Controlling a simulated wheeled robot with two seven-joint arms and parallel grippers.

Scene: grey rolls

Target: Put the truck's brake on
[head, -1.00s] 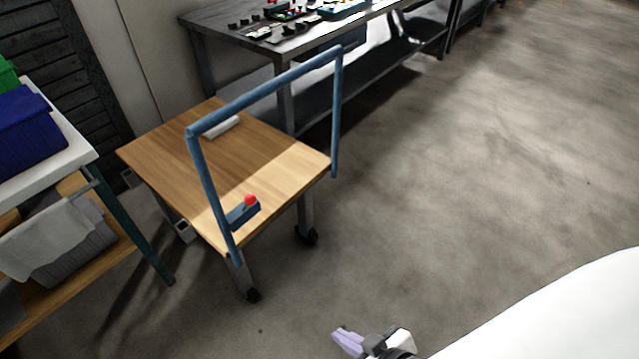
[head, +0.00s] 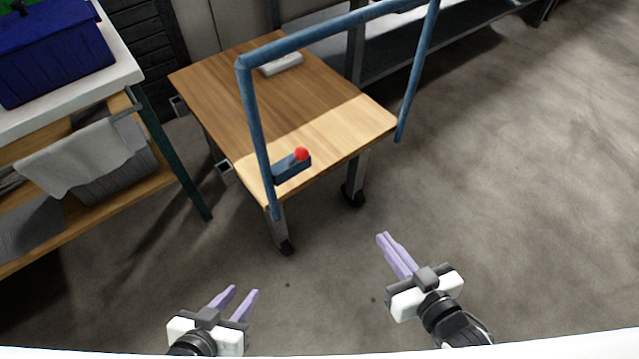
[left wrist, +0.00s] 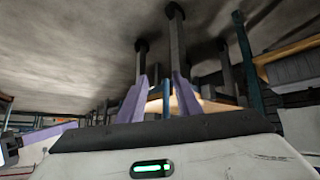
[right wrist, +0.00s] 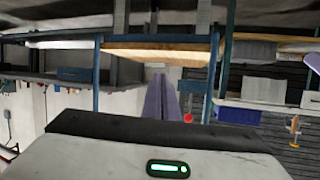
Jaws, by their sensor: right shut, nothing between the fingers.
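The truck is a wooden-topped cart (head: 310,95) on legs with casters, with a blue tubular handle frame (head: 254,120) at its near side. A blue brake block (head: 290,170) with a red knob (head: 302,154) sits at the near corner beside the frame's left post. The red knob also shows in the right wrist view (right wrist: 188,118). My left gripper (head: 240,291) is open and empty, low in front of the cart. My right gripper (head: 388,238) is shut and empty, to the right and short of the cart. Neither touches it.
A shelf table (head: 105,75) with a blue crate (head: 50,50) and a hanging grey cloth (head: 75,155) stands at the left. A grey workbench (head: 460,45) is behind. A white object (head: 282,64) lies on the cart top. The floor at right is clear.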

